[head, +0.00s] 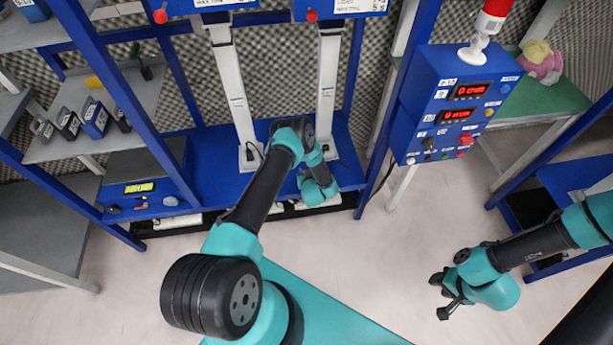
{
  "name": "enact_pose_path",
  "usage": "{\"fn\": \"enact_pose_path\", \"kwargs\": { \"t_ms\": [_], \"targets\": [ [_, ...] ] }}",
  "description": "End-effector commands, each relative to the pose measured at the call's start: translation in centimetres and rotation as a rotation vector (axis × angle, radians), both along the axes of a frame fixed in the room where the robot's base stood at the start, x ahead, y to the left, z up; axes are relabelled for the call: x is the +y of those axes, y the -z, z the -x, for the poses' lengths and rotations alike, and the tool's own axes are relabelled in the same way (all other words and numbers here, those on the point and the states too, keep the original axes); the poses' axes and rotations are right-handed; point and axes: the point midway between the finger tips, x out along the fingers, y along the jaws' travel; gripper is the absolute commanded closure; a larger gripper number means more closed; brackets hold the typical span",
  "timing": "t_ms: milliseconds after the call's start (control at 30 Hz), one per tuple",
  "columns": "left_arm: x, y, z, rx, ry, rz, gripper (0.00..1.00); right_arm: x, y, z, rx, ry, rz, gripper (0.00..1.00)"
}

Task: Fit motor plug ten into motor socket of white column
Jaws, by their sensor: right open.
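Two white columns stand on the blue bench, a left one (233,95) and a right one (327,85). Each has a small dark fitting near its foot; I cannot tell which is the motor socket. I cannot make out motor plug ten. My left arm reaches over the bench, its wrist in front of the right column's foot; its fingers are hidden. My right gripper (441,297) is at the lower right, over the pale floor, open and empty, well away from the columns.
A blue control box (455,100) with red displays hangs right of the columns. A grey shelf (95,115) with several small devices is at the left. A blue unit (150,190) with a yellow display sits on the bench's left. The floor (400,250) between the arms is clear.

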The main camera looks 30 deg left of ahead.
Motion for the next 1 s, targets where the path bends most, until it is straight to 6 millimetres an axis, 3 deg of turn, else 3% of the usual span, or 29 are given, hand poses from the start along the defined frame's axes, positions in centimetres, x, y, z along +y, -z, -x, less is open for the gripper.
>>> {"fn": "enact_pose_path", "kwargs": {
  "t_ms": [300, 667, 967, 1000],
  "targets": [
    [0.0, 0.0, 0.0, 0.000, 0.000, 0.000, 0.95, 0.0, 0.0, 0.0, 0.000, 0.000, 0.000, 0.57],
    [0.0, -0.4, -0.1, -0.001, 0.000, -0.001, 0.95, 0.0, 0.0, 0.0, 0.000, 0.000, 0.000, 0.57],
    [0.0, -3.7, -0.1, -0.001, 0.001, -0.002, 0.95, 0.0, 0.0, 0.0, 0.000, 0.000, 0.000, 0.57],
    [-0.5, -3.6, 0.6, 0.004, 0.003, 0.000, 0.95, 0.0, 0.0, 0.0, 0.000, 0.000, 0.000, 0.57]
  ]
}}
